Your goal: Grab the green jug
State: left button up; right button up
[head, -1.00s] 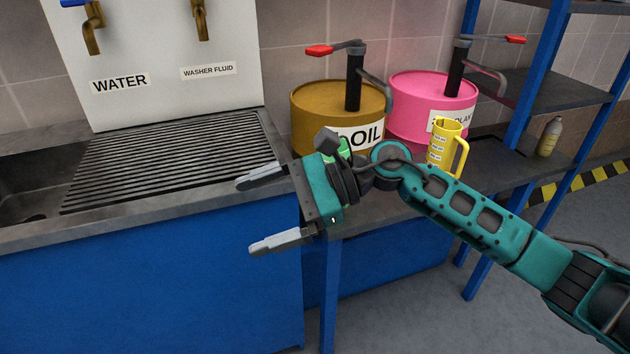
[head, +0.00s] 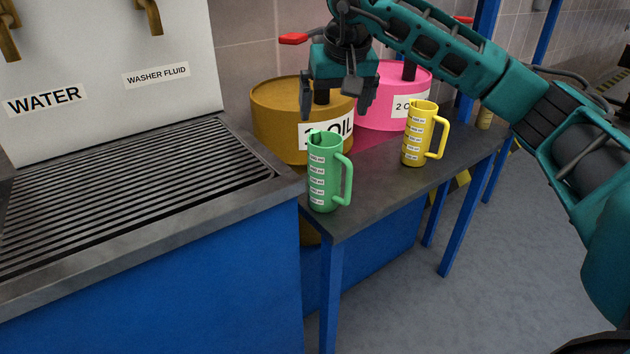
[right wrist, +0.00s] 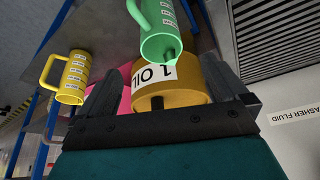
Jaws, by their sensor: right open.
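The green jug (head: 322,172) stands upright on the dark table beside the sink unit, its handle to the right and white labels down its side. It also shows at the top of the right wrist view (right wrist: 160,30), partly cut off by the frame edge. My right gripper (head: 335,112) is open, with its fingers pointing down above and behind the jug, in front of the oil drum. Nothing is between its fingers, and it appears apart from the jug. My left gripper is not in view.
A yellow jug (head: 418,135) stands to the right on the same table (head: 385,195). Behind are a brown oil drum (head: 275,115) and a pink drum (head: 395,85). The sink unit with its ribbed drainer (head: 130,190) is at left. Table space between the jugs is clear.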

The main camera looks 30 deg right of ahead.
aim_at(327, 150)
jog(key=shift+s+b+x, duration=0.2)
jog(key=shift+b+x, duration=1.3)
jog(key=shift+x, duration=4.95)
jog(key=shift+c, duration=0.2)
jog(key=shift+c, duration=1.4)
jog(key=c, duration=1.1)
